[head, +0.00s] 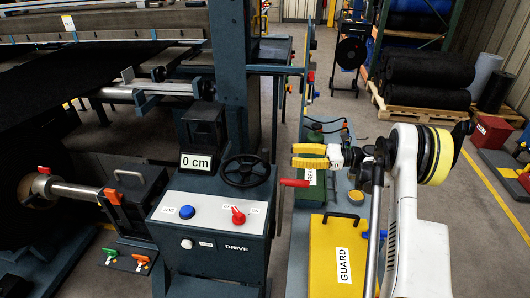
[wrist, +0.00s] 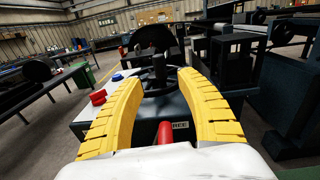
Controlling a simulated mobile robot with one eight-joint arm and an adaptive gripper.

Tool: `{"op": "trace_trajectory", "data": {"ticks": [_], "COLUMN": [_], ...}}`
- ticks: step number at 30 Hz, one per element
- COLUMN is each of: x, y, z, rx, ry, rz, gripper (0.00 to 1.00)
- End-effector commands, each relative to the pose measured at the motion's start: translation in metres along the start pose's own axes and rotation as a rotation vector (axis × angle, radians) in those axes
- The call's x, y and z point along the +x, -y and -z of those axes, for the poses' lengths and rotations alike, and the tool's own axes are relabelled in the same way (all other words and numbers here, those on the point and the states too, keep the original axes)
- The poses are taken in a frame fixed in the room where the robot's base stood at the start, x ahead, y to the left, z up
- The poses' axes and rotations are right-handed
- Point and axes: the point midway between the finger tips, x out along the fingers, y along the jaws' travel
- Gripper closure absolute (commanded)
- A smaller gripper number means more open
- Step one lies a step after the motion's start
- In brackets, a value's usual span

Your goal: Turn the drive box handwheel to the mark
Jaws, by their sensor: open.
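The drive box (head: 215,212) is a grey cabinet with a light top panel. Its black handwheel (head: 246,170) sits at the box's back right corner, with spokes and a hub. My gripper (head: 294,156) has yellow ribbed fingers and is just right of the wheel, pointing left toward it, apart from it in the head view. In the wrist view my gripper (wrist: 160,76) is open, with dark wheel parts (wrist: 158,76) beyond and between the fingertips. The display (head: 196,161) reads 0 cm. I cannot make out the mark.
A red handle (head: 294,183) sticks out right of the box, below my gripper; it also shows in the wrist view (wrist: 165,133). A blue button (head: 187,212) and red knob (head: 238,216) are on the panel. A column (head: 229,75) stands behind; a yellow guard (head: 338,252) is at right.

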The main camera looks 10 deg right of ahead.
Motion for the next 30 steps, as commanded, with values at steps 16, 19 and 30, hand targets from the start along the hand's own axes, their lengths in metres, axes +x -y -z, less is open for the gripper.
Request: {"op": "trace_trajectory", "data": {"ticks": [16,19,30], "x": [0.068,0.084,0.103], "y": [-0.002,-0.002,-0.001], "z": [0.006,0.005,0.003], "rx": [0.023,0.022,0.022], "ry": [0.027,0.027,0.026], "rz": [-0.008,-0.007,-0.004], "gripper": [0.56,0.56,0.56]}}
